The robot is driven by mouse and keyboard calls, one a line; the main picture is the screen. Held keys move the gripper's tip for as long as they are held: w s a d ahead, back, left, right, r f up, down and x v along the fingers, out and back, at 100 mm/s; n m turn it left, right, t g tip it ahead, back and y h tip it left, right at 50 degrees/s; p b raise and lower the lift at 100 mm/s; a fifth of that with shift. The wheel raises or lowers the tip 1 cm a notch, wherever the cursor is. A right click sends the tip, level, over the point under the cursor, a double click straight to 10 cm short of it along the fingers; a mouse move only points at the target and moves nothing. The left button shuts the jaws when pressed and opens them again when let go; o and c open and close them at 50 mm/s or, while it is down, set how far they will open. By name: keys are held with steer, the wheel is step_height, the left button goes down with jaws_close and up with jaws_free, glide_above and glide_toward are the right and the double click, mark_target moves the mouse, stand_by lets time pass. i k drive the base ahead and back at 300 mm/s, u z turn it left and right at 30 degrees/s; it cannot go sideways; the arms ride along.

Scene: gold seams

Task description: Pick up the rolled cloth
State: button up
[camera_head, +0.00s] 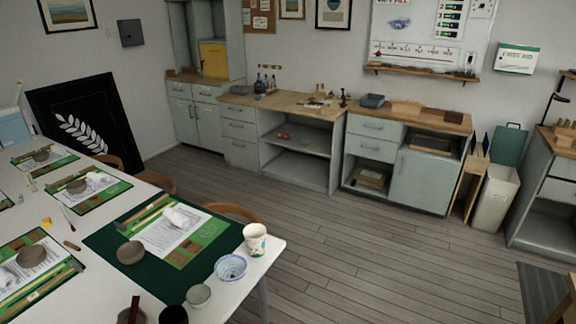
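A white rolled cloth (181,217) lies on the printed sheet on the dark green mat (105,240) at the near corner of the white table. A second, similar white roll (97,178) lies on a mat farther back. Another pale roll (8,279) shows at the left edge, partly cut off. My gripper is not in this view.
Around the near roll stand a brown bowl (131,252), a patterned cup (255,239), a blue-and-white bowl (230,267) and a small grey cup (198,295). A chair back (232,211) stands behind the table edge. The wooden floor (360,255) to the right is clear.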

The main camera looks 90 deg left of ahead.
mark_target(178, 218)
steer(key=i, duration=0.25)
steer(key=u, duration=1.4)
steer(key=i, duration=1.4)
steer(key=u, duration=3.35)
steer(key=k, duration=0.15)
steer(key=u, duration=0.15)
